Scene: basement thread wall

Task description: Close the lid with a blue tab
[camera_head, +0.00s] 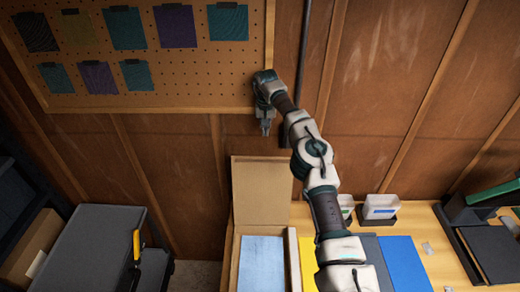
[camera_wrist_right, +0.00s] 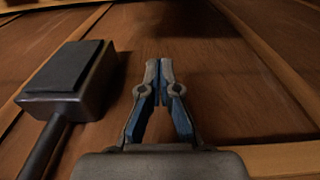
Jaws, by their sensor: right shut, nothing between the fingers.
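A shallow wooden box (camera_head: 235,262) stands at the left end of the table with a light blue sheet (camera_head: 262,265) inside. Its tan lid (camera_head: 261,190) stands open at the back, raised toward the wall. I cannot make out a blue tab on the lid. My right gripper (camera_head: 266,131) is above and behind the lid, near the pegboard's lower right corner, and touches neither lid nor box. In the right wrist view its fingers (camera_wrist_right: 159,68) are shut with nothing between them, facing the brown wall. My left gripper is not in view.
A pegboard (camera_head: 190,82) with dark swatches hangs at the upper left. Small white bins (camera_head: 380,207) and a blue sheet (camera_head: 404,264) are on the table. A grey case (camera_head: 95,245) stands left of the box. A dark block on a rod (camera_wrist_right: 75,78) is beside the gripper.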

